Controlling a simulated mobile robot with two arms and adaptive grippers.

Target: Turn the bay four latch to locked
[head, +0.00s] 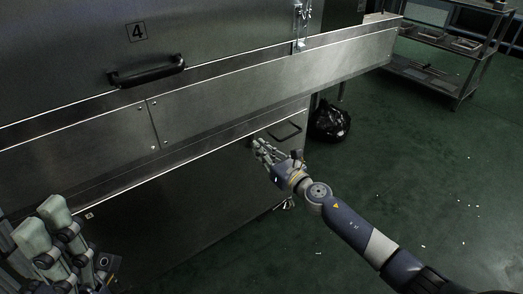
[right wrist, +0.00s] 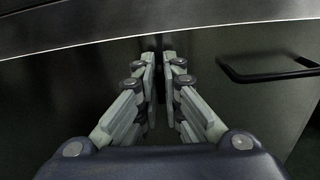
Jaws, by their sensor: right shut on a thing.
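The bay four latch is mostly hidden by my right gripper; only a small dark part (right wrist: 158,46) shows between the fingertips in the right wrist view. It sits on the lower steel panel, just below the ledge. My right gripper (head: 257,147) is closed on it, and the fingers also show in the right wrist view (right wrist: 160,68). I cannot tell the latch's angle. The number 4 plate (head: 136,32) is on the upper panel at the left. My left gripper (head: 45,228) is at the lower left, away from the panel's latch, with its fingers apart and nothing between them.
A black bar handle (head: 146,71) is on the upper panel. A thinner handle (head: 286,131) is right of my right gripper, also in the right wrist view (right wrist: 266,70). A black bag (head: 331,122) lies on the green floor (head: 430,165). A shelf rack (head: 445,60) stands behind.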

